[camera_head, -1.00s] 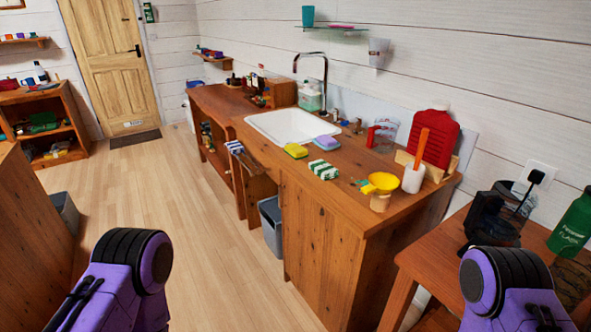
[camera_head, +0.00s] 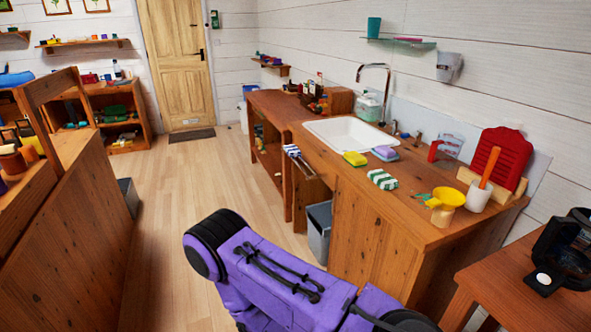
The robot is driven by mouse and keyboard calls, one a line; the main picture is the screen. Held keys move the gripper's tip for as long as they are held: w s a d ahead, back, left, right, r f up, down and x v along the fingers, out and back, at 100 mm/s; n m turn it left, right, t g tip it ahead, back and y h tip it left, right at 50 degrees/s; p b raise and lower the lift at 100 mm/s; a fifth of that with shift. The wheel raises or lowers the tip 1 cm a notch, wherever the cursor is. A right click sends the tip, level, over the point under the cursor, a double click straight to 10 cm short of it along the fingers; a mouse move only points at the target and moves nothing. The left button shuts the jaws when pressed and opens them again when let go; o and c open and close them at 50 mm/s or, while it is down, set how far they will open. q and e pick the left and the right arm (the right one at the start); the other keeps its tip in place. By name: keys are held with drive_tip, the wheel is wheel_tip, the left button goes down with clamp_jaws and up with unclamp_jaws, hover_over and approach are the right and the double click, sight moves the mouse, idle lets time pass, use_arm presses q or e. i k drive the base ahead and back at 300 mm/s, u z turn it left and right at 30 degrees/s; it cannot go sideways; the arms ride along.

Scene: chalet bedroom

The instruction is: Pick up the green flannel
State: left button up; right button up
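A folded green-and-white striped cloth, the green flannel (camera_head: 382,179), lies on the wooden sink counter (camera_head: 400,222), in front of a yellow sponge (camera_head: 355,159) and a lilac sponge (camera_head: 385,153). A purple link of one of my arms crosses the lower middle of the view, below and to the left of the cloth and apart from it. Neither of my grippers shows. Nothing covers the cloth.
A yellow funnel-like cup (camera_head: 446,203) and a white pot (camera_head: 478,195) stand right of the cloth. The white sink (camera_head: 350,133) is behind. A grey bin (camera_head: 319,232) stands below the counter. A wooden unit (camera_head: 75,230) is at left, with open floor (camera_head: 180,190) between.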

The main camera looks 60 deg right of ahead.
sight(385, 182)
drive_tip(key=u, duration=0.4)
drive_tip(key=k, duration=0.95)
drive_tip(key=z, duration=1.45)
